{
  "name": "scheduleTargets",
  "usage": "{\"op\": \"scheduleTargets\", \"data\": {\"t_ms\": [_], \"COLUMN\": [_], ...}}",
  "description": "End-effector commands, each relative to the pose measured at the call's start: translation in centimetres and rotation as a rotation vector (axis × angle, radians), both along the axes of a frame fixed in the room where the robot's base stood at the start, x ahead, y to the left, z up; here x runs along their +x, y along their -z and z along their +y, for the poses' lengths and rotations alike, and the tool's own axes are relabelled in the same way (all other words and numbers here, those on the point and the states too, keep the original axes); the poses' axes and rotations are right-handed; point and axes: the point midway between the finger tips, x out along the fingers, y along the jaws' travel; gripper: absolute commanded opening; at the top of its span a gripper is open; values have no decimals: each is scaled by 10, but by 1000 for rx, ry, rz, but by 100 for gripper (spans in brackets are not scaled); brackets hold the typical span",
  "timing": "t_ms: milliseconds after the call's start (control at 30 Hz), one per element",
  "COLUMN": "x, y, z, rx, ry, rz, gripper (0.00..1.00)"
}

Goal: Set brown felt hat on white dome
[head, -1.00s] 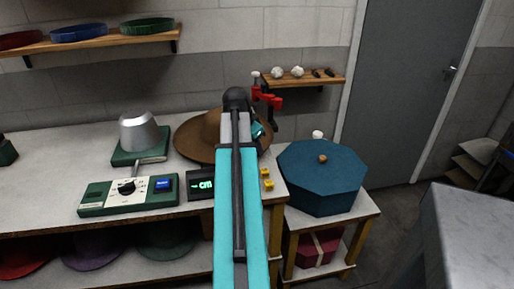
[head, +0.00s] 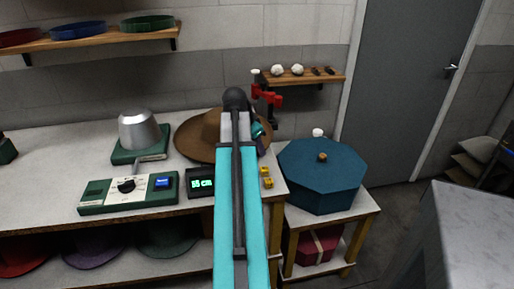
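The brown felt hat (head: 194,142) sits brim down on the worktable, right of the middle. My arm covers its right part. The nearest match to a white dome is a smooth silvery-grey dome (head: 138,129) on a green base (head: 125,157), left of the hat. Nothing sits on this dome. My arm reaches forward across the hat's right side.
A control panel (head: 103,196) and a display reading 55 cm (head: 201,183) stand in front. Yellow blocks (head: 267,177) lie right of my arm. A red and black device (head: 268,98) is behind it. A blue octagonal box (head: 322,177) stands right.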

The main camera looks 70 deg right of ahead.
Motion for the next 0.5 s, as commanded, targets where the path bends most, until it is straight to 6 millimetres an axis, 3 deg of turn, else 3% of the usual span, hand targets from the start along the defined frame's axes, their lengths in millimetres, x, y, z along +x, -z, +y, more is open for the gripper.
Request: {"op": "scheduleTargets", "data": {"t_ms": [267,500], "x": [0,3], "y": [-1,-14], "z": [1,5], "rx": [1,-1], "ry": [-1,-1], "rz": [1,0], "gripper": [29,29]}}
